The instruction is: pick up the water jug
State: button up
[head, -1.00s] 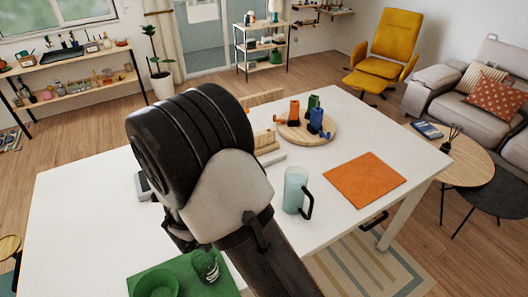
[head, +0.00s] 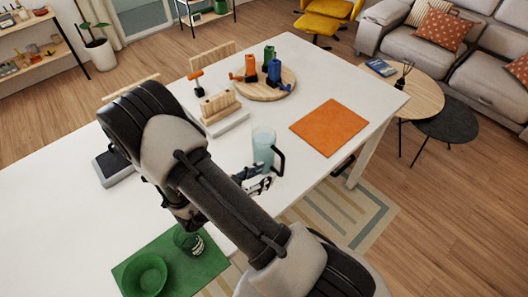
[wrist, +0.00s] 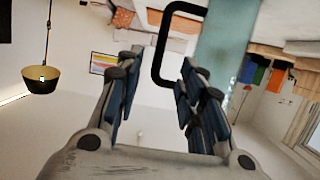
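The water jug (head: 263,150) is a tall, pale blue-green translucent vessel with a black handle, upright on the white table (head: 72,215). Its handle faces right in the head view. My gripper (head: 262,184) is just in front of the jug's lower part, partly hidden behind my arm. In the wrist view my gripper (wrist: 158,68) is open and empty. The jug's black handle (wrist: 157,50) shows ahead between and beyond the fingertips, with the jug's body (wrist: 223,40) to the right. I cannot tell whether a finger touches the jug.
An orange mat (head: 329,127) lies right of the jug. A green mat (head: 205,262) with a green bowl (head: 145,274) and cup (head: 187,240) lies at front left.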

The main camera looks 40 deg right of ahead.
aim_at(282, 164)
jog(key=x, duration=0.9)
jog(key=shift+d+b, duration=0.35)
jog(key=shift+d, duration=0.05)
jog(key=shift+c, duration=0.5)
grip_shut()
jog(key=shift+w, duration=0.1)
